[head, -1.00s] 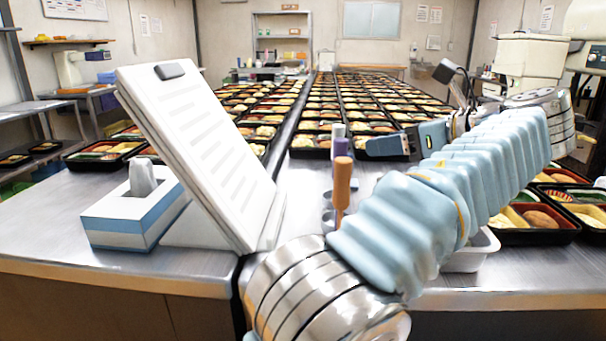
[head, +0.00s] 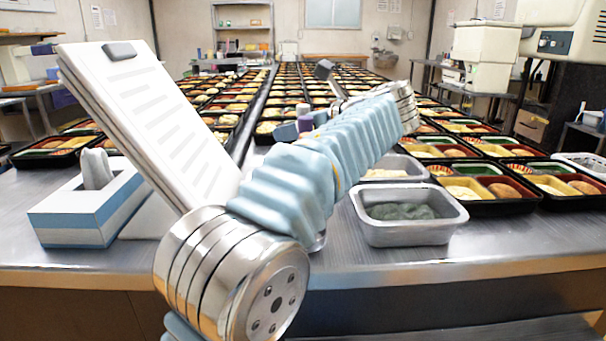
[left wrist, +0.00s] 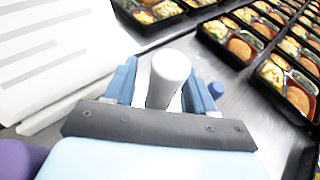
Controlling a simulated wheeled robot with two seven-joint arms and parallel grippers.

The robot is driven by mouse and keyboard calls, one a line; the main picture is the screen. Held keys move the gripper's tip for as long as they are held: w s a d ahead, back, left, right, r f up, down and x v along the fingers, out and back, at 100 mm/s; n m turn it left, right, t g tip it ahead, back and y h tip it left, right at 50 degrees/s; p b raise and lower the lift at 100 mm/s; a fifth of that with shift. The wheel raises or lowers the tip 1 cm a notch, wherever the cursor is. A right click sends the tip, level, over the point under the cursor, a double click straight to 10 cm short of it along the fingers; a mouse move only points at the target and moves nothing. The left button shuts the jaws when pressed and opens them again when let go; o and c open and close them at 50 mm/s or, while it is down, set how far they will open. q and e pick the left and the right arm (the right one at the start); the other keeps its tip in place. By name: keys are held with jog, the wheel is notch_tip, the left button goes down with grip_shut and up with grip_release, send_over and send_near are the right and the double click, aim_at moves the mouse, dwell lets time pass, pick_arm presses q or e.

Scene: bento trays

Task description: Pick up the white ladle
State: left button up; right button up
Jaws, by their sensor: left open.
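In the left wrist view a white rounded handle (left wrist: 170,70), which looks like the white ladle's, stands between the two blue fingers of my left gripper (left wrist: 163,88). The jaws are open around it, and I cannot tell whether they touch it. The ladle's lower part is hidden below the gripper. The ladle cannot be made out clearly there. My right gripper is not in view.
A white tilted clipboard-like stand (head: 150,120) and a tissue box (head: 88,205) are on the left. A grey tub (head: 405,228) with dark green food stands right of my arm. Rows of bento trays (head: 480,207) fill the back and right.

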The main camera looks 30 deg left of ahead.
pick_arm(q)
jog(key=shift+a, duration=0.15)
grip_shut()
dwell(0.4)
